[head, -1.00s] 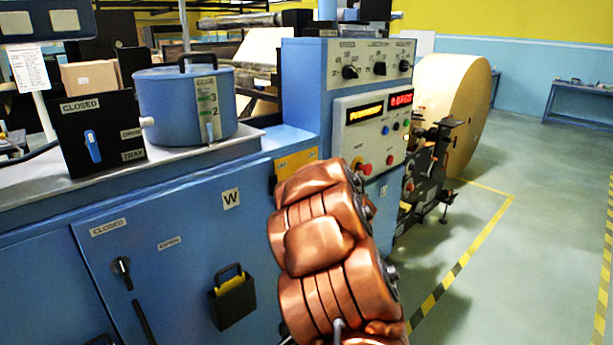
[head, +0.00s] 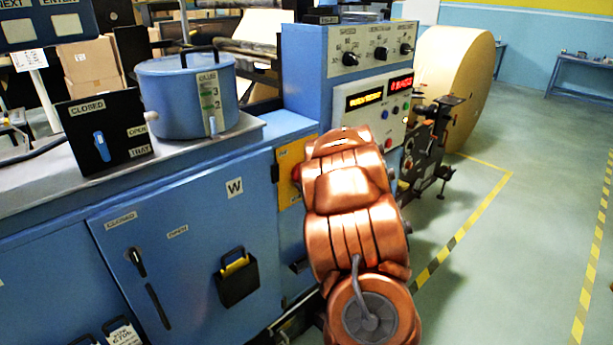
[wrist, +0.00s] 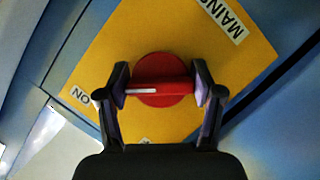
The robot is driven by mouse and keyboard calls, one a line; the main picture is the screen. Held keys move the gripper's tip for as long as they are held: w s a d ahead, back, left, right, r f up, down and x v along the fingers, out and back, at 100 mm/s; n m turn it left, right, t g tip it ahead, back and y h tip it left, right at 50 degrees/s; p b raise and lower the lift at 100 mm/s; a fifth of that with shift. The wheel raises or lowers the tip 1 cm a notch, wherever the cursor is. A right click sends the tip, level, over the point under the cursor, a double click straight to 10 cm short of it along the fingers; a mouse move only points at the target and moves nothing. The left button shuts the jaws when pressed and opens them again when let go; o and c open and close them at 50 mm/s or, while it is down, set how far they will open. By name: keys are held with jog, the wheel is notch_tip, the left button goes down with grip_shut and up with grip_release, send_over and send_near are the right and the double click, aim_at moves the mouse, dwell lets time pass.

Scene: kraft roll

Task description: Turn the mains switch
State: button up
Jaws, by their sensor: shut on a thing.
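The mains switch is a round red knob (wrist: 160,66) with a raised red bar and a white line at the bar's left end. It sits on a yellow plate (wrist: 105,60) with a MAINS label (wrist: 222,18) at upper right and an ON label (wrist: 80,98) at lower left. The white line points left in the wrist view. My gripper (wrist: 161,82) is shut on the bar, one finger at each end. In the head view the yellow plate (head: 289,185) is on the blue machine's side; my copper-coloured arm hides the gripper and most of the switch.
A control panel (head: 374,100) with knobs and lit displays is above my arm. A blue cabinet door (head: 185,265) with a black handle is at left. A blue pot (head: 180,100) stands on the worktop. Clear floor (head: 520,220) lies right, with yellow-black tape.

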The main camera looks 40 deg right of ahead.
jog(key=o, duration=1.1)
jog(key=shift+o, duration=0.2)
jog(key=v, duration=1.2)
jog(key=shift+r, duration=0.1)
